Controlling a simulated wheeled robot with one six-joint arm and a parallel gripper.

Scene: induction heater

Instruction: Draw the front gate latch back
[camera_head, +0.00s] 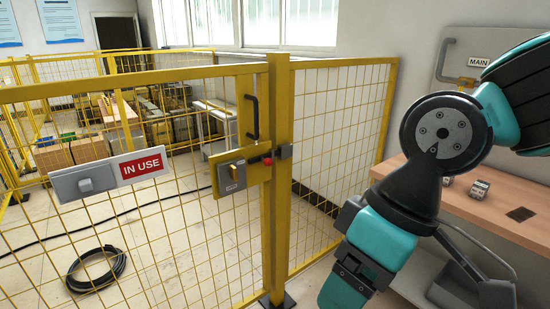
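The yellow mesh front gate (135,84) stands across the left and middle of the view. Its latch (232,177) is a grey and brass-coloured box on a yellow plate at the gate's right edge. A red knob (267,160) sits at the latch's right side, and a dark keeper (284,151) is on the yellow post (279,110). The bolt appears to reach across to the keeper, but it is too small to be sure. A black pull handle (252,117) is above the latch. My arm is at the right, apart from the latch; I cannot make out my gripper's fingers.
A coiled black cable (96,269) lies on the floor behind the mesh. A wooden-topped bench (515,200) stands at the right, below a "MAIN" panel (455,62).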

